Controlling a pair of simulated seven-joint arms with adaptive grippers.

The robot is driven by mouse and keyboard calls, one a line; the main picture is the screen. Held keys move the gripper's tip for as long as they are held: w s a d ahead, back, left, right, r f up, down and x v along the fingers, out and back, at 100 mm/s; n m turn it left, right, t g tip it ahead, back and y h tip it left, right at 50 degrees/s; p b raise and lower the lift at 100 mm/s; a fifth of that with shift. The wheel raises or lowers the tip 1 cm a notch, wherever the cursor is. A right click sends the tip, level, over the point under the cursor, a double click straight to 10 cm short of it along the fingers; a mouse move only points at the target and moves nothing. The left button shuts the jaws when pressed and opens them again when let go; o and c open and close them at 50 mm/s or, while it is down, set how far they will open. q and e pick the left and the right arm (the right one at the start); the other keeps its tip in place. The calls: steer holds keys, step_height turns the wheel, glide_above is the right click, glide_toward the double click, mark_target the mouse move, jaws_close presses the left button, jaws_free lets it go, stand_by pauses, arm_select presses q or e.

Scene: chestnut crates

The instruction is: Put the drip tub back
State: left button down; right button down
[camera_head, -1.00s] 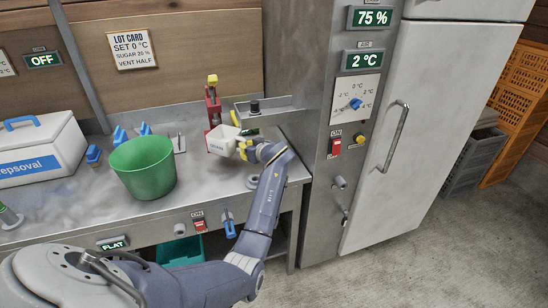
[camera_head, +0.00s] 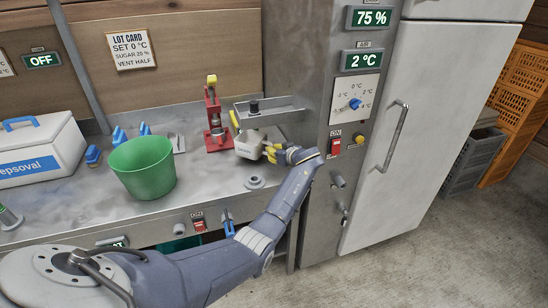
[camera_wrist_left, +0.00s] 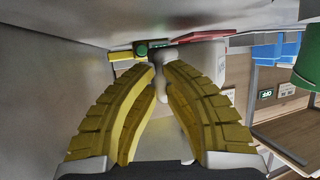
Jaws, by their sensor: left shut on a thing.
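The drip tub (camera_head: 248,145) is a small white tub with dark lettering. It is at the right end of the steel bench, below the steel shelf with the black knob (camera_head: 254,107) and just right of the red stand (camera_head: 213,125). My left gripper (camera_head: 271,153) has yellow fingers and is shut on the tub from its right side. In the left wrist view the fingers (camera_wrist_left: 160,72) close around a pale grip. I cannot tell whether the tub's base touches the bench. My right gripper is in no view.
A green bucket (camera_head: 143,168) and a white cool box (camera_head: 38,152) stand on the bench to the left. A round drain fitting (camera_head: 254,182) is in the bench top nearer the front. The steel cabinet (camera_head: 335,120) rises close on the right.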

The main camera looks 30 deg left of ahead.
arm_select(q)
step_height(320, 180, down, 2)
steer(key=shift+f, duration=0.15)
steer(key=shift+w+d+f, duration=0.15)
steer(key=shift+f, duration=0.15)
steer(key=c, duration=1.5)
jaws_free()
steer(key=shift+f, duration=0.1)
